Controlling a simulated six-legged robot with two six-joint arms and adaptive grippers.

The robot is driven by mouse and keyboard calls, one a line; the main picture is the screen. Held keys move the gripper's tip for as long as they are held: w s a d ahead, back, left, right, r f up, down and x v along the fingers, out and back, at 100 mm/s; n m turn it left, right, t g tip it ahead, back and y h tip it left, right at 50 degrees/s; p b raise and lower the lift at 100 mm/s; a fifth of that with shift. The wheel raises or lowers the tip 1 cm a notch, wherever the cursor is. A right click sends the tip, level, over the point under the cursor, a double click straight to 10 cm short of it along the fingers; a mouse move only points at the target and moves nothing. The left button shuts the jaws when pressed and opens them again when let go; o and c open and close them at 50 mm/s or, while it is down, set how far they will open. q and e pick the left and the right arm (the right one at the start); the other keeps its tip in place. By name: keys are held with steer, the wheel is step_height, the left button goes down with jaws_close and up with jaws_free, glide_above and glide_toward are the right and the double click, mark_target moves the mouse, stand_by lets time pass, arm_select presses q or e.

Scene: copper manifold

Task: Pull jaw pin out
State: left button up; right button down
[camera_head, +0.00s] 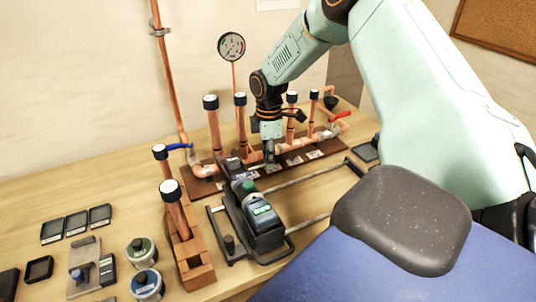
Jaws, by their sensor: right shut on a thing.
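A black and grey pressing tool (262,219) with a green button lies on a stand on the table, its jaw end pointing toward the back. My right gripper (270,164) comes down from above, just beyond and right of the tool's jaw end. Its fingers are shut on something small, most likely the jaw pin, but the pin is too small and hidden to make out. I cannot tell whether the pin is still seated in the jaw. My left gripper is not in view.
A copper manifold (205,171) with capped upright pipes stands on a brown board behind the tool. A wooden rack (196,270) holding capped copper pipes is left of it. Round tins (147,284) and black trays (77,223) lie at left.

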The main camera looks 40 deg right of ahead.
steer(key=c, duration=1.3)
jaws_free()
steer(key=shift+a, duration=0.35)
steer(key=shift+c, duration=0.2)
steer(key=shift+o, duration=0.9)
steer(key=shift+d, duration=0.15)
steer(key=shift+r, duration=0.1)
steer(key=shift+w+r, duration=0.1)
steer(key=shift+r, duration=0.3)
step_height(320, 180, up, 10)
steer(key=shift+r, duration=0.5)
